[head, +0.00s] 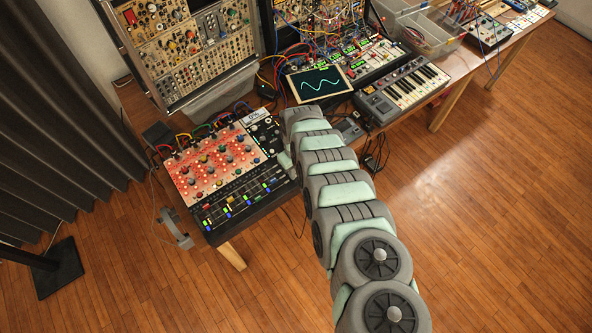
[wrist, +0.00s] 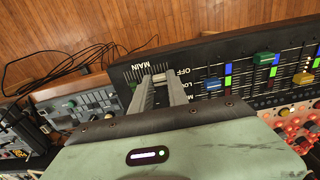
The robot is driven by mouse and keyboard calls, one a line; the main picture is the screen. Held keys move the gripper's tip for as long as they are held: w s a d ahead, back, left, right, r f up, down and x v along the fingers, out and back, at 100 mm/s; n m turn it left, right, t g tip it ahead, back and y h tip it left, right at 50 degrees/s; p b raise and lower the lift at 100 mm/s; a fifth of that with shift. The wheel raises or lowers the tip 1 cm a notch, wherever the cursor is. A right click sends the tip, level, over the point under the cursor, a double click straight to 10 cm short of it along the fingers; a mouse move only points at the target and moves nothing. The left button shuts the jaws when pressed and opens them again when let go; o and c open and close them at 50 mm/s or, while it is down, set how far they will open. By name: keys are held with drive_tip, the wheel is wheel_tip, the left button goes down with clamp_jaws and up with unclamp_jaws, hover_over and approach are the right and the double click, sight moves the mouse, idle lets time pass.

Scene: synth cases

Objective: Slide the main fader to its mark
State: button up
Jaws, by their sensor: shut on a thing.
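The mixer's fader panel (wrist: 225,75) is black and fills the upper right of the wrist view. Its main fader (wrist: 158,77) has a pale cap, by the upside-down word MAIN (wrist: 146,57) at the panel's left end. My gripper (wrist: 160,78) reaches onto the panel and is shut on this cap, one finger on each side. The fingers partly hide the cap, its slot and the scale lines. I cannot make out the target mark. In the head view the mixer (head: 222,168) stands at the table's front left; my arm hides the gripper's tips.
Beside the main fader are a blue fader cap (wrist: 213,84), a green one (wrist: 264,58) and a yellow one (wrist: 303,78). Black cables (wrist: 65,70) hang beyond the panel. A keyboard (head: 403,90) and a small wave screen (head: 320,84) stand right of the mixer.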

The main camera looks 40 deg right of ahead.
clamp_jaws()
idle(0.9)
